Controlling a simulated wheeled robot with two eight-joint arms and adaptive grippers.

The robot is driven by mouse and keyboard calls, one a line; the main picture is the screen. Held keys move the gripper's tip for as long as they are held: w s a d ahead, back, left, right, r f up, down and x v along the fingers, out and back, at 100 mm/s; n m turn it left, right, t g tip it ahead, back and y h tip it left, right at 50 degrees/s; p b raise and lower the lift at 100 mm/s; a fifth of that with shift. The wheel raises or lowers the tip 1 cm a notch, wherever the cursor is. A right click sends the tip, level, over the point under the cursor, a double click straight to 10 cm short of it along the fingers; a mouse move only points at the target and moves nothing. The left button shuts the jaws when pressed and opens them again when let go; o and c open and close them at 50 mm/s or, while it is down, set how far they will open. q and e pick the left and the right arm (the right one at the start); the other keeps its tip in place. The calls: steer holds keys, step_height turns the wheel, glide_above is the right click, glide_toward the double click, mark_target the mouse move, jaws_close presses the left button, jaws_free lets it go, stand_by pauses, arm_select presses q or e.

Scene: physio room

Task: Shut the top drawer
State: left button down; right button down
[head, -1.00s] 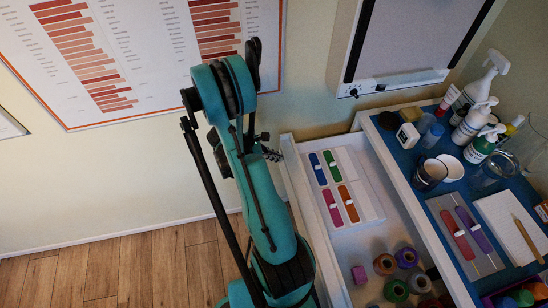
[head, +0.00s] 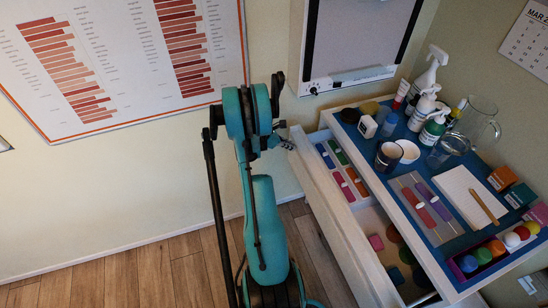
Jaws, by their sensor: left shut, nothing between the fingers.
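The top drawer (head: 345,222) is partly open, pulled out to the left of the blue-topped cabinet (head: 442,205). Its pale front panel runs from the back wall side down toward the bottom of the view. Inside are several coloured flat items on a white sheet and several rolls, partly covered by the cabinet top. My left gripper (head: 283,142) is shut and empty at the outer face of the drawer front, near its far end. It looks close to or against the panel; contact is hard to tell. My teal left arm hides part of the area. My right gripper is out of view.
On the cabinet top stand spray and pump bottles (head: 425,105), a dark mug (head: 389,157), a glass jug (head: 480,118), a notepad (head: 468,192) and a tray of coloured balls (head: 495,250). The wooden floor (head: 130,278) left of the drawer is clear.

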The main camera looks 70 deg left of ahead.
arm_select(q)
steer(key=w, duration=1.5)
steer(key=shift+a, duration=0.1)
steer(key=shift+w, duration=0.2)
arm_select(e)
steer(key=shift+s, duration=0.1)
arm_select(q)
steer(key=shift+r, duration=0.1)
